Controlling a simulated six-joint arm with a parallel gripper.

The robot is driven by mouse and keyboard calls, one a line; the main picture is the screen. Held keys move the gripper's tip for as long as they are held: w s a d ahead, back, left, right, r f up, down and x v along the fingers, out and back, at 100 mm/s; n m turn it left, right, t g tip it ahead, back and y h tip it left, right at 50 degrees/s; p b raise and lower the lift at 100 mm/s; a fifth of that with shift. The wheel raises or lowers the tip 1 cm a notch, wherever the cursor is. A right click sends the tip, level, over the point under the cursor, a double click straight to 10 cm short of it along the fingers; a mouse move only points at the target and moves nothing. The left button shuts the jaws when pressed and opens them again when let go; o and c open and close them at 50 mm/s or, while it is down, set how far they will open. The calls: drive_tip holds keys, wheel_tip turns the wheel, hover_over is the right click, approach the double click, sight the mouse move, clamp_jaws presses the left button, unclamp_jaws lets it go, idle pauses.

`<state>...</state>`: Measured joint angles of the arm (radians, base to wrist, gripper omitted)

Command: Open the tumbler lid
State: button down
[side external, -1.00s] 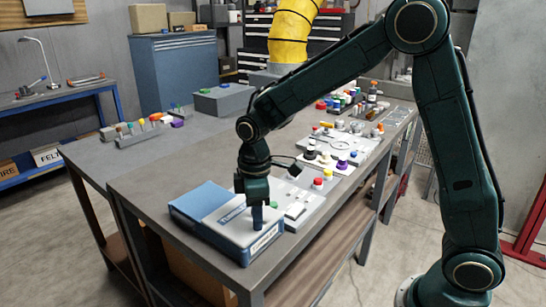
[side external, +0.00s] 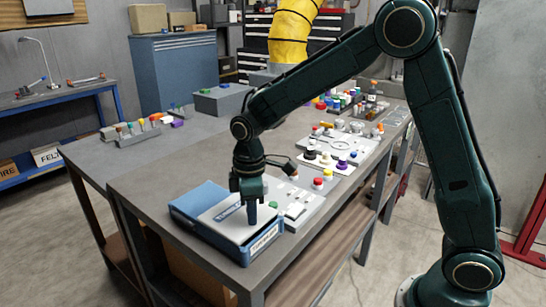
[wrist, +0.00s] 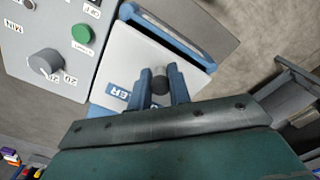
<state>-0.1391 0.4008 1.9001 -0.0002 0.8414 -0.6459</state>
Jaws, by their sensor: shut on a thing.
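The tumbler is a blue box (side external: 188,203) at the near corner of the bench, with a lettered front face. Its pale lid (side external: 218,222) lies over the top and carries a blue lettered strip. The lid also shows in the wrist view (wrist: 125,65), with a blue rim along its upper right edge. My gripper (side external: 252,222) points down at the lid's near right part. In the wrist view my gripper (wrist: 162,75) has its blue fingers on both sides of a dark round knob (wrist: 160,84) on the lid. I cannot tell whether the lid is raised.
Beside the tumbler is a pale control panel (wrist: 50,48) with a green button (wrist: 82,34) and a grey dial (wrist: 45,63). More panels with coloured knobs run along the bench (side external: 140,170).

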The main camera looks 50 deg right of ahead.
sight(220, 204)
drive_tip(key=w, duration=1)
drive_tip(key=shift+w, duration=0.4)
drive_tip(key=c, duration=1.3)
unclamp_jaws()
drive_tip(key=shift+r, duration=0.15)
wheel_tip(220, 204, up, 14)
drive_tip(key=shift+f, duration=0.2)
drive_tip(key=shift+s, duration=0.1)
